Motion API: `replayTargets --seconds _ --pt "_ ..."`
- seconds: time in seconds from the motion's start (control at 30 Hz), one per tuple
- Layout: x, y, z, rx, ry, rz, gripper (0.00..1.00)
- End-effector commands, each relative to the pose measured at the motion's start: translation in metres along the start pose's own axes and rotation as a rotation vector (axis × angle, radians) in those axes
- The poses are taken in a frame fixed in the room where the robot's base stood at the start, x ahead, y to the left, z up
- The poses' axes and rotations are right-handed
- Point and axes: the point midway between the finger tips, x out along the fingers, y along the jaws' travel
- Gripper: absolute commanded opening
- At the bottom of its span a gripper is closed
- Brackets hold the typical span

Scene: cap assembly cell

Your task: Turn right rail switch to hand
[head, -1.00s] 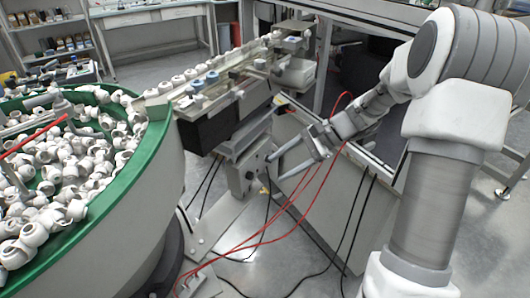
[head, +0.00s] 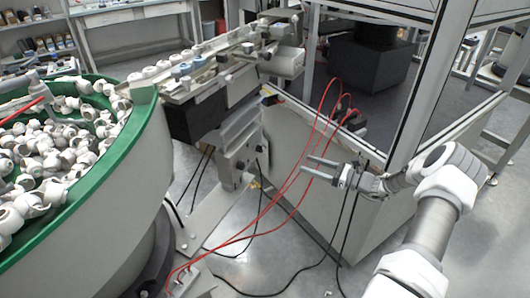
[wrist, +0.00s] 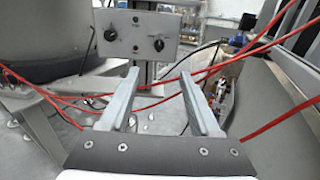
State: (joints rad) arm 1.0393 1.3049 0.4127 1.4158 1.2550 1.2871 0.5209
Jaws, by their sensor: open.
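A grey control box (wrist: 140,36) faces me in the wrist view, with a black rotary switch on its left side and another, the right switch (wrist: 158,44), on its right side. A small green light and a red button or light sit between them. Lettering is too small to read. The box shows side-on in the head view (head: 238,163), below the rail. My gripper (head: 309,167) is open and empty, to the right of the box and apart from it. In the wrist view its two fingers (wrist: 160,78) point toward the box, below the right switch.
Red cables (head: 296,170) loop past my gripper and cross the wrist view (wrist: 80,100) near the fingers. A green-rimmed bowl feeder (head: 130,135) full of white caps stands at left. A cabinet wall (head: 310,200) lies behind my gripper. Black cables trail on the floor.

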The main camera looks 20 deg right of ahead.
Motion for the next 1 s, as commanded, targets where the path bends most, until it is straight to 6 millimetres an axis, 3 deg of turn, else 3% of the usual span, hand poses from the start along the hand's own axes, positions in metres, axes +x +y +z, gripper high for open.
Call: replayTargets --seconds 0.7,1.0 --pt "0.143 0.003 -0.001 -0.002 0.001 0.006 0.63" --pt "0.169 0.002 0.000 -0.001 0.002 0.003 0.63"
